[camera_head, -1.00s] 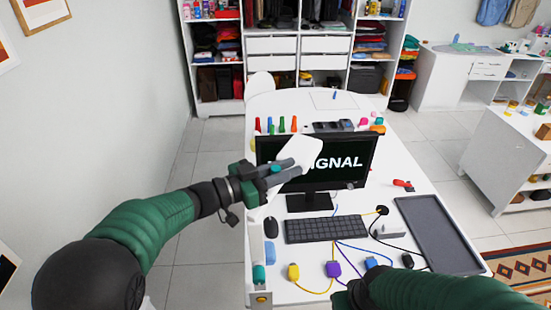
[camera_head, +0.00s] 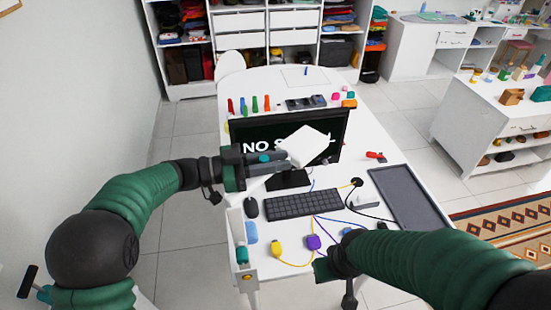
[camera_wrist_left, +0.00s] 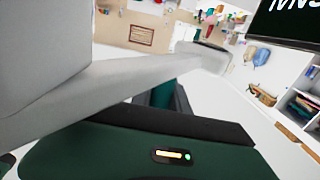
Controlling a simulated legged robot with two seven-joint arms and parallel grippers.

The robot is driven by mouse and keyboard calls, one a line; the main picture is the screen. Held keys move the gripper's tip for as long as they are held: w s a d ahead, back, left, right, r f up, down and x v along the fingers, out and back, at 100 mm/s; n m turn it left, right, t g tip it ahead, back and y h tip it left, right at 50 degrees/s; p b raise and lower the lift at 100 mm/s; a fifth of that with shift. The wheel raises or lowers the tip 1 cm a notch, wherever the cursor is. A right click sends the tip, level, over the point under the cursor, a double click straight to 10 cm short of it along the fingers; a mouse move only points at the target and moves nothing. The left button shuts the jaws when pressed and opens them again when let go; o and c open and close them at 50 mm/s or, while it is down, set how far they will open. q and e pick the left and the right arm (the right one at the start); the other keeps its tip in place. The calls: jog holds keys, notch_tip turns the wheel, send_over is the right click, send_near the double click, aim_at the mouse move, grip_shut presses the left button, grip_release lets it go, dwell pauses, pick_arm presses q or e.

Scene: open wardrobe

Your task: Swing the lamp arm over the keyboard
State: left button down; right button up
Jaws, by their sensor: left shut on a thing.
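The white lamp head (camera_head: 308,146) hangs in front of the monitor in the head view and covers part of its text. My left gripper (camera_head: 268,164) is shut on the lamp's white arm, just left of the head. The lamp arm (camera_wrist_left: 130,80) crosses the left wrist view close up, between my gripper's dark fingers. The black keyboard (camera_head: 303,204) lies flat on the white desk below and in front of the monitor. The lamp head is above and behind the keyboard in the picture. My right gripper (camera_head: 335,270) is at the desk's front edge; its fingers are not clear.
The monitor (camera_head: 335,128) stands behind the keyboard. A mouse (camera_head: 251,207) lies left of the keyboard and a dark tray (camera_head: 408,196) to its right. Yellow and purple plugs (camera_head: 313,242) with cables lie in front. Pens and small blocks line the desk behind the monitor.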

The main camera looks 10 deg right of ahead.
pick_arm(q)
jog(key=c, duration=1.3)
grip_release()
jog(key=a+b, duration=0.5)
jog(key=a, duration=1.2)
jog(key=shift+s+f+b, duration=0.1)
jog(key=shift+b, duration=0.2)
jog(key=shift+d, duration=0.2)
